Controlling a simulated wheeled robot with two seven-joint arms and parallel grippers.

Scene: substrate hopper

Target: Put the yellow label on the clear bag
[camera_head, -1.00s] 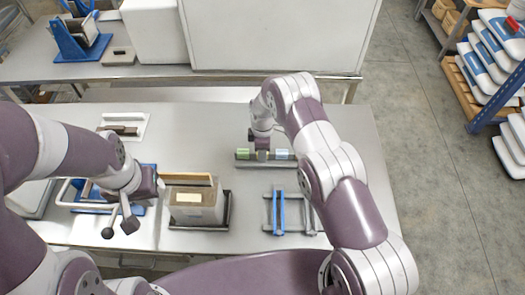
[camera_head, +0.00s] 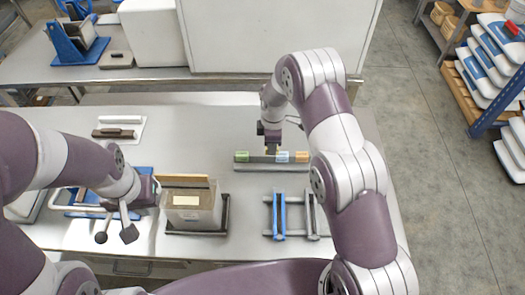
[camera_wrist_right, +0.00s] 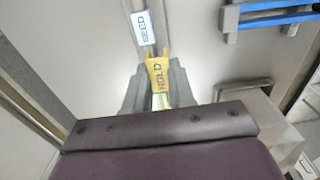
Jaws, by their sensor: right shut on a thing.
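In the head view my right gripper (camera_head: 272,149) is at the dark label strip (camera_head: 270,168), and the yellow label is mostly hidden there. Whether the label is clear of the strip I cannot tell. The clear bag (camera_head: 193,215) looks grey and see-through, with a pale cream patch on its front. It stands upright in a dark stand (camera_head: 225,215). My left gripper (camera_head: 115,236) is open and empty, left of the bag.
The strip also holds a green label (camera_head: 241,156), a blue-white label (camera_head: 282,157) and an orange label (camera_head: 301,157). A blue and grey frame (camera_head: 280,218) stands right of the bag. The table between strip and bag is clear.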

